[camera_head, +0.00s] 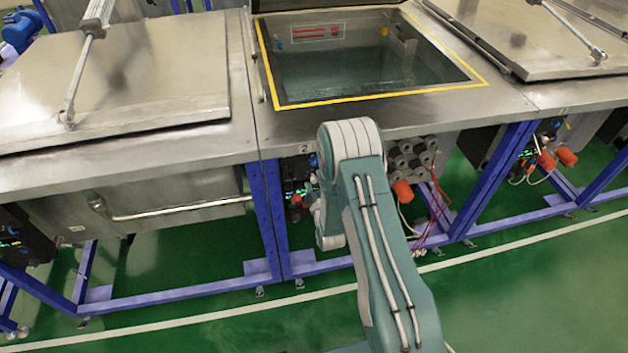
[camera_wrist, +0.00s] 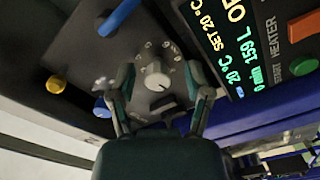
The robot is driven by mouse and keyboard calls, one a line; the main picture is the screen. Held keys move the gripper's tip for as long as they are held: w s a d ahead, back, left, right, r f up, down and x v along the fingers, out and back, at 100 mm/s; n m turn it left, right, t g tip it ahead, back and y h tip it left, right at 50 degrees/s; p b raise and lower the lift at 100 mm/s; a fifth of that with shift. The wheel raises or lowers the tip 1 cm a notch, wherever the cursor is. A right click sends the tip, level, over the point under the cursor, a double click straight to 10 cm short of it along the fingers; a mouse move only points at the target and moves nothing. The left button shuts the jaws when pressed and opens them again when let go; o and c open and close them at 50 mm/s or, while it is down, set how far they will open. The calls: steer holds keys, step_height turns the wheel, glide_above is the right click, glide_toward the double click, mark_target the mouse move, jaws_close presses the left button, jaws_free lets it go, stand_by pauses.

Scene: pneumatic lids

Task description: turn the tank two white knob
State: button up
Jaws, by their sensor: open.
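The white knob (camera_wrist: 157,77) shows in the wrist view on a dark control panel (camera_wrist: 80,45), with small white markings around it. My gripper (camera_wrist: 160,85) is open, with one finger to the left and one to the right of the knob. I cannot tell whether either finger touches it. In the head view, tank two (camera_head: 370,65) has its lid up and liquid inside, with a "2" on its front edge. Its control panel (camera_head: 297,170) is below, partly hidden by my arm. The knob cannot be made out there.
Beside the knob are a display (camera_wrist: 225,45) with green and white text, a green button (camera_wrist: 303,66), an orange switch (camera_wrist: 305,26), a blue tube (camera_wrist: 120,17) and a yellow button (camera_wrist: 56,84). Blue frame legs (camera_head: 268,215) stand below the tank. The green floor in front is clear.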

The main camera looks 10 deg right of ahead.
steer(key=shift+w, duration=0.2)
jaws_close()
stand_by(0.3)
